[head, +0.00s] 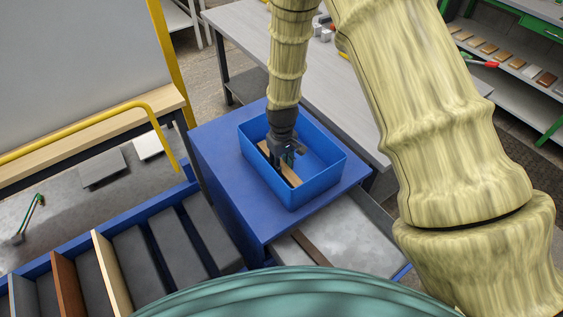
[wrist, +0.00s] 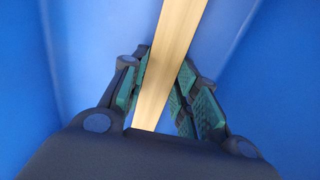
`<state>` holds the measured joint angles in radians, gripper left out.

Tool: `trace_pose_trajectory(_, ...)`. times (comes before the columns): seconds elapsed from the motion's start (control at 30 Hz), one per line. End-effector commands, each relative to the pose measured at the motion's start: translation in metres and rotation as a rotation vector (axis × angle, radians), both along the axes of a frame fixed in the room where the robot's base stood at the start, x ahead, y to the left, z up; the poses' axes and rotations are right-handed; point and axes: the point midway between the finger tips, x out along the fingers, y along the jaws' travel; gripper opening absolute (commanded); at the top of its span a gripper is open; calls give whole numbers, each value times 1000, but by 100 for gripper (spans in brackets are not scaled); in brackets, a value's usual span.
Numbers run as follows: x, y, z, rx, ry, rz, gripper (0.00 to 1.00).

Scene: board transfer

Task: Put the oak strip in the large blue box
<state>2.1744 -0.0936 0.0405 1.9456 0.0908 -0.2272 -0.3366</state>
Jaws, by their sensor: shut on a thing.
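The large blue box (head: 319,184) stands open on a blue stand. My gripper (head: 282,158) points down inside it. The oak strip (head: 291,177) is a pale wooden strip, seen within the box walls in the head view. In the wrist view the oak strip (wrist: 172,55) runs between the green-padded fingers of my gripper (wrist: 164,98), which is shut on it. Blue box walls show on both sides of it there. I cannot tell whether the strip touches the box floor, and its lower part is partly hidden by my gripper.
A blue rack (head: 60,257) with upright brown and pale boards and dark slats is at lower left. A yellow rail (head: 95,122) curves above it. A grey table (head: 235,37) stands behind the box. Shelves (head: 505,62) with small blocks are at upper right.

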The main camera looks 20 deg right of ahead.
Motion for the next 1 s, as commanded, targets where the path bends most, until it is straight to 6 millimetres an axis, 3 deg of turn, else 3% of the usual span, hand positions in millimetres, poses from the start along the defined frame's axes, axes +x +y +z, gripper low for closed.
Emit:
trace_pose_trajectory(0.27, 0, 0, -3, 0, 0, 0, 5)
trace_pose_trajectory(0.3, 0, 0, -3, 0, 0, 0, 35)
trace_pose_trajectory(0.4, 0, 0, -3, 0, 0, 0, 51)
trace_pose_trajectory(0.73, 0, 0, -1, 0, 0, 0, 51)
trace_pose_trajectory(1.0, 1, 0, 15, 1, -3, 0, 51)
